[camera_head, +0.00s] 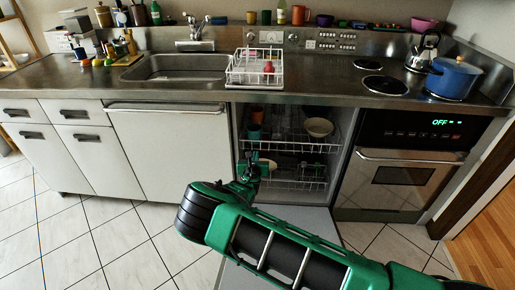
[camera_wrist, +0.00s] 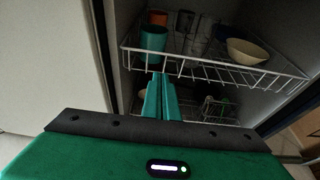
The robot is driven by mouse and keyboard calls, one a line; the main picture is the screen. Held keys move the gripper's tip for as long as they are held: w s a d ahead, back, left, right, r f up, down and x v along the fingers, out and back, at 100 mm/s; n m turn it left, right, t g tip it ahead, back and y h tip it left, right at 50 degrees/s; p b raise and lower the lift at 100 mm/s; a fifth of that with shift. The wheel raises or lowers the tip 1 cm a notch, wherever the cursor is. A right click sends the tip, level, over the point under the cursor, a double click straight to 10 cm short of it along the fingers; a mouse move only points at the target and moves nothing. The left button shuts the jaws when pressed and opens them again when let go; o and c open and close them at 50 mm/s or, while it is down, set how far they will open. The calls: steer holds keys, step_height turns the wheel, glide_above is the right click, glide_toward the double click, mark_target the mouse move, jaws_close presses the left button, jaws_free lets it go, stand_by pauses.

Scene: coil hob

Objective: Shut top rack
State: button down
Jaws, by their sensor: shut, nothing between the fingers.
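The top rack (camera_head: 290,147) is a white wire rack inside the open dishwasher under the counter. It also shows in the wrist view (camera_wrist: 210,70), with its front edge near the dishwasher opening. It holds a teal cup (camera_wrist: 153,42), an orange cup (camera_wrist: 157,18), some glasses and a cream bowl (camera_wrist: 248,52). My gripper (camera_head: 250,160) is at the left part of the opening. In the wrist view its teal fingers (camera_wrist: 161,80) are shut and empty, their tips close to the rack's front wire; whether they touch it I cannot tell.
The dishwasher door (camera_head: 318,216) lies lowered below my arm. A lower rack (camera_head: 295,180) with dishes sits beneath the top one. A white cabinet front (camera_head: 170,150) is left of the opening and an oven (camera_head: 405,175) is right. A dish drainer (camera_head: 255,72) stands on the counter above.

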glide_toward(258, 143)
steer(key=x, duration=0.4)
steer(key=shift+w+f, duration=0.15)
steer(key=shift+w, duration=0.85)
